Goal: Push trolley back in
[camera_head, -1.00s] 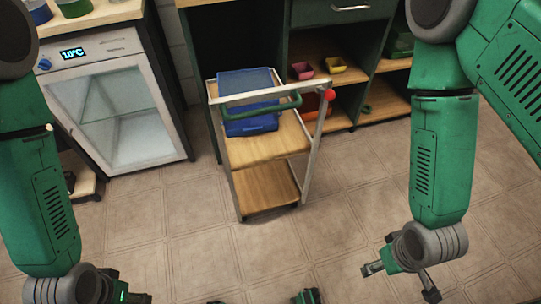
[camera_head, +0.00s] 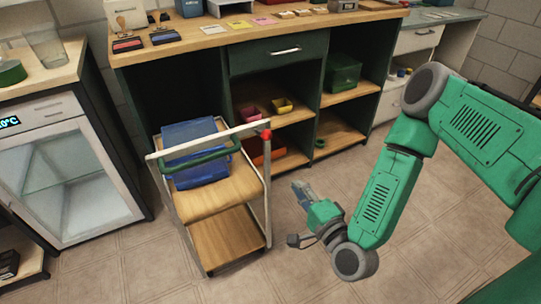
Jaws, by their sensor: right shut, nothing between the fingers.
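The trolley (camera_head: 220,197) stands partly out of the dark bay under the left part of the green workbench. My left gripper is out of view.
The workbench (camera_head: 180,42) has a wooden top with stamps and cards. A glass-door cooler (camera_head: 70,180) stands left of the trolley. The tiled floor (camera_head: 125,265) in front is clear.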

